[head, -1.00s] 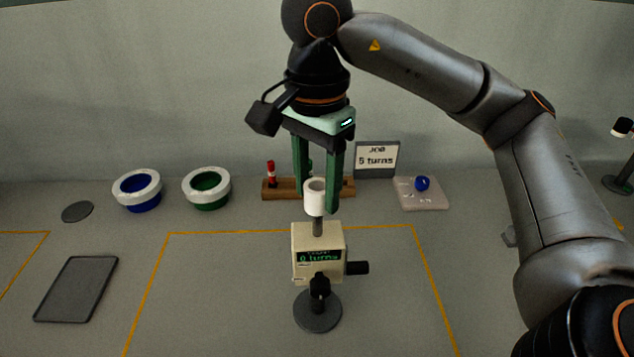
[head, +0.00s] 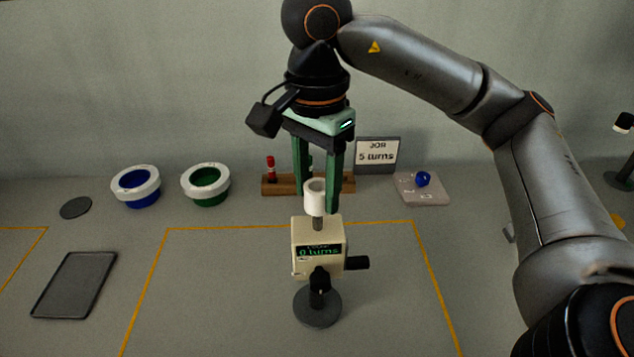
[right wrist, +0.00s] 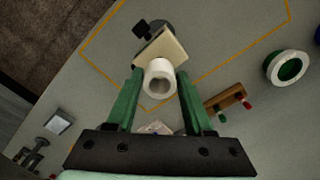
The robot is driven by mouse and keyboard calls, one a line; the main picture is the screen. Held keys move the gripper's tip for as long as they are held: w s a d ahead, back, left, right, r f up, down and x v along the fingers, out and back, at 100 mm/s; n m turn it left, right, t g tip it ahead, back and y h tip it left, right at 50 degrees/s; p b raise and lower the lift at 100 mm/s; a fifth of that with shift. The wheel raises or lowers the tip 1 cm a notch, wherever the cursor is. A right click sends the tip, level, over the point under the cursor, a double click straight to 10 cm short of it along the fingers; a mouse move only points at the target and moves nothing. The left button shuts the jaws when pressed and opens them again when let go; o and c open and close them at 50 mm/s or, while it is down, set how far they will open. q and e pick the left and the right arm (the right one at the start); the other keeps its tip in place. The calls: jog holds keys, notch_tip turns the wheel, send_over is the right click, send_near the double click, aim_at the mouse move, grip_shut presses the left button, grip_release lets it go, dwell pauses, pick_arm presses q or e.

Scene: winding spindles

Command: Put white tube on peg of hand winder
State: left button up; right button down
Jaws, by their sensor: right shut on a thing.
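The white tube (head: 315,200) is upright between the green fingers of my right gripper (head: 318,203), which is shut on it. It also shows in the right wrist view (right wrist: 160,78), with its open end facing the camera. The hand winder (head: 318,245) is a cream box on a round dark base, with a black crank at its right and a display reading 0 turns. Its grey peg (head: 318,224) shows as a short length between the tube and the box top. The tube is in line with the peg; how far the peg enters it is hidden. My left gripper is out of view.
Behind the winder are a wooden rack (head: 348,185) with a red spool and a sign (head: 378,155) reading 5 turns. White-rimmed blue (head: 136,187) and green (head: 206,185) bowls stand left. A pale pad (head: 425,195) with a blue ball lies right. A dark tray (head: 75,285) lies front left.

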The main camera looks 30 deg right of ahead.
aim_at(317, 206)
jog(key=shift+f+b, duration=1.75)
jog(key=shift+f, duration=0.4)
jog(key=shift+c, duration=1)
grip_release()
jog(key=shift+r, duration=0.35)
notch_tip(317, 206, up, 12)
jog(key=p, duration=0.4)
jog(key=shift+p, duration=0.35)
jog(key=shift+f, duration=0.1)
